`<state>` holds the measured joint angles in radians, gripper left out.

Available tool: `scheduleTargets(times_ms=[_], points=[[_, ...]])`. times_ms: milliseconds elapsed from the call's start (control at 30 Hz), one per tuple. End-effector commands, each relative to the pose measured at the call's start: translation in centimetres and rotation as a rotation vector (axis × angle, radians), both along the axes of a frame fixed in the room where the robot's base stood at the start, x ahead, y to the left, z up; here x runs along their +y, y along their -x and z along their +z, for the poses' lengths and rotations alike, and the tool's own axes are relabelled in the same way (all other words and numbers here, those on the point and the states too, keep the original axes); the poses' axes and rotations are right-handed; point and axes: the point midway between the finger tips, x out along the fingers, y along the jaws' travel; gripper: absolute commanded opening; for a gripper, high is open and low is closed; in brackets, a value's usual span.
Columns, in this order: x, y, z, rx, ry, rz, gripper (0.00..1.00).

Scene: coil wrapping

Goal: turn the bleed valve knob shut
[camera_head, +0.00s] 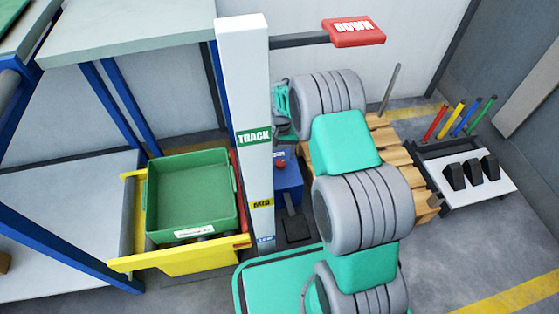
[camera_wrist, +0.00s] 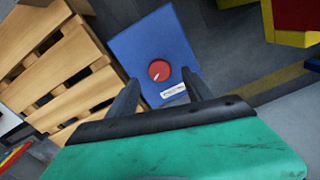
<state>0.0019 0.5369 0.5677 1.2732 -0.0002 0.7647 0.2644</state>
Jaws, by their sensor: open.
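The bleed valve knob (camera_wrist: 159,70) is a round red knob with a white pointer mark. It sits on the face of a blue box (camera_wrist: 134,47). A small white label is below the knob in the wrist view, too small to read surely. My gripper (camera_wrist: 160,76) is open, with one dark finger on each side of the knob in the picture. I cannot tell how far the fingertips are from the knob, or whether they touch it. In the head view the knob (camera_head: 281,163) and blue box (camera_head: 289,186) show low behind a white post; my gripper's fingertips are hidden there.
A white post (camera_head: 247,100) with TRACK, MID and LOW labels stands left of my arm. A red DOWN sign (camera_head: 353,32) juts from it. A green bin (camera_head: 192,190) sits in a yellow frame at left. A wooden pallet (camera_head: 398,150) and tool stand (camera_head: 480,193) are at right.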

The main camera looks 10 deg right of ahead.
Motion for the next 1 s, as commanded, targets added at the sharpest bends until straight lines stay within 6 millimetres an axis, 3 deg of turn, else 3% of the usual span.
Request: scheduleTargets(times_ms=[33,200,467,1000], points=[[-0.1,0.0,-1.7,0.001,0.000,-0.001,0.59],[0.0,0.0,-4.3,0.000,0.000,0.000,0.59],[0.2,0.0,-4.4,-0.001,0.000,0.003,0.59],[0.3,0.0,-4.4,-0.001,0.000,0.005,0.17]])
